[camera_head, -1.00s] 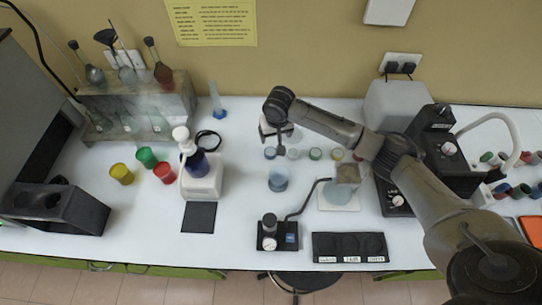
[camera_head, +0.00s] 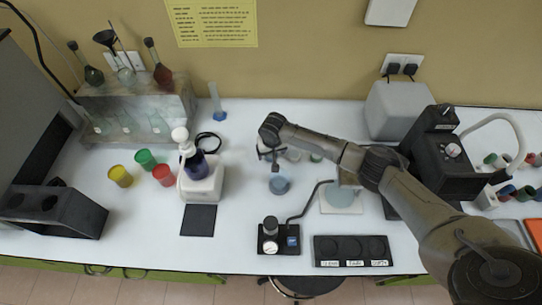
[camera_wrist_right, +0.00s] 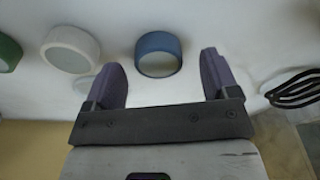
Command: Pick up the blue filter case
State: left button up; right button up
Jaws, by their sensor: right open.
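The blue filter case (camera_wrist_right: 158,54) is a short round ring with a pale centre, on the white bench in the right wrist view. My right gripper (camera_wrist_right: 162,65) is open, with its two fingers to either side of the case's near edge in that view. I cannot tell how high the fingers are above the bench. In the head view the right gripper (camera_head: 271,155) is over the left end of the row of cases and mostly hides the blue one. My left gripper is not in view.
A white case (camera_wrist_right: 70,49) and a green case (camera_wrist_right: 8,52) stand beside the blue one. A black cable coil (camera_wrist_right: 296,88) lies on the other side.

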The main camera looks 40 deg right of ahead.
jog(key=shift+d+f, duration=0.1)
jog(key=shift+f, duration=0.5)
jog(key=c, duration=1)
jog(key=shift+r, duration=0.15)
